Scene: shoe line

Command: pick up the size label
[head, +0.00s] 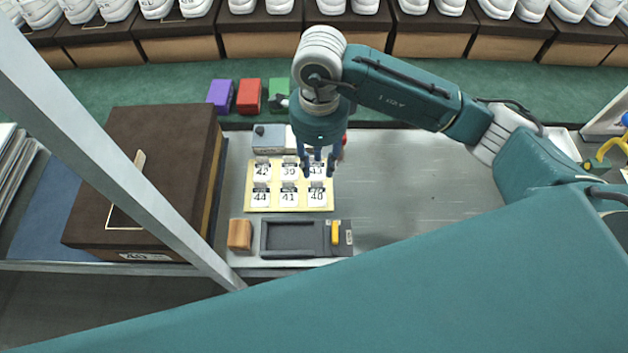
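Several white size labels stand in two rows on a pale yellow board (275,187). The back row shows 42 (262,173), 39 (290,172) and one that looks like 43 (317,171). The front row shows 44 (260,198), 41 (288,198) and 40 (317,197). My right gripper (318,168) points down over the back-right label. Its blue fingers are apart, one on either side of that label; I cannot tell whether they touch it. My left gripper is not in view.
A grey tray (290,237) with a yellow piece (335,232) and an orange-brown block (240,234) lie in front of the board. A brown shoe box (150,165) stands left. Purple (220,93) and red (249,95) blocks lie behind. The metal table (415,180) is clear to the right.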

